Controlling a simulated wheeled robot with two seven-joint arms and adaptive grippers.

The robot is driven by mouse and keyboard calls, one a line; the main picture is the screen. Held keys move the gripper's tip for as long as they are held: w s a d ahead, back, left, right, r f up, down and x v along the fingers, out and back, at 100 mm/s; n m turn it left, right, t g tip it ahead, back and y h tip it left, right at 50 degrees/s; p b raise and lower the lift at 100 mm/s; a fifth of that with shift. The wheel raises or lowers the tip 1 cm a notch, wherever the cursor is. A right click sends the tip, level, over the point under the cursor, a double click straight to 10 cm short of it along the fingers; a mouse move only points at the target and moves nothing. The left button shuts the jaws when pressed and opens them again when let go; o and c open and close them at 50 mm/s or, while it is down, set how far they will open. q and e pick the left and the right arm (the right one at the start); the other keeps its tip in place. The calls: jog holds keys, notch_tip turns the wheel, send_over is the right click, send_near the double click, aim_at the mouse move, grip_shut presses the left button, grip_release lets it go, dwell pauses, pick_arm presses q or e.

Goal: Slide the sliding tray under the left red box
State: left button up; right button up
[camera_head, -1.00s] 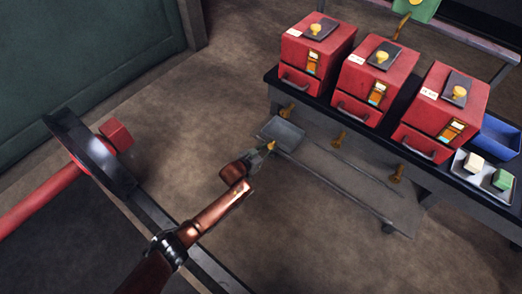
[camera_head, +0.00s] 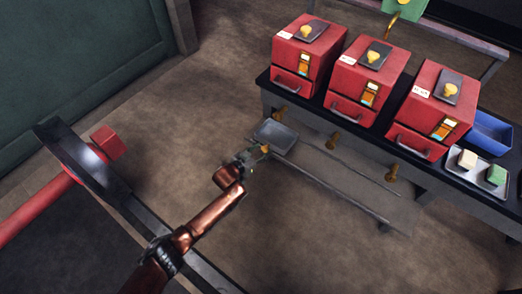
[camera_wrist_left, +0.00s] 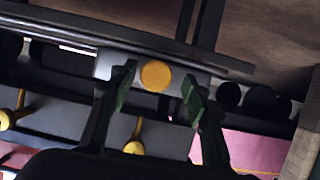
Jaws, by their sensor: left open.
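The sliding tray (camera_head: 284,133) is a shallow grey pan on the low rails under the bench, toward their left end, below and in front of the left red box (camera_head: 296,62). A round yellow knob (camera_head: 265,148) is on its near side. My left gripper (camera_head: 254,157) is open at the knob. In the left wrist view the tray knob (camera_wrist_left: 155,75) lies between the two open fingers (camera_wrist_left: 160,92), with a gap visible on both sides. Whether the fingers reach around it in depth is hard to tell. My right gripper is not in view.
Two more red boxes (camera_head: 365,76) (camera_head: 432,100) stand to the right on the dark bench. A metal tray (camera_head: 480,167) with a white and a green block and a blue bin (camera_head: 492,130) are at its right end. A red pipe (camera_head: 40,205) is at left.

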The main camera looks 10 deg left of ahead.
pick_arm(q)
jog(key=v, duration=1.2)
dwell(0.4)
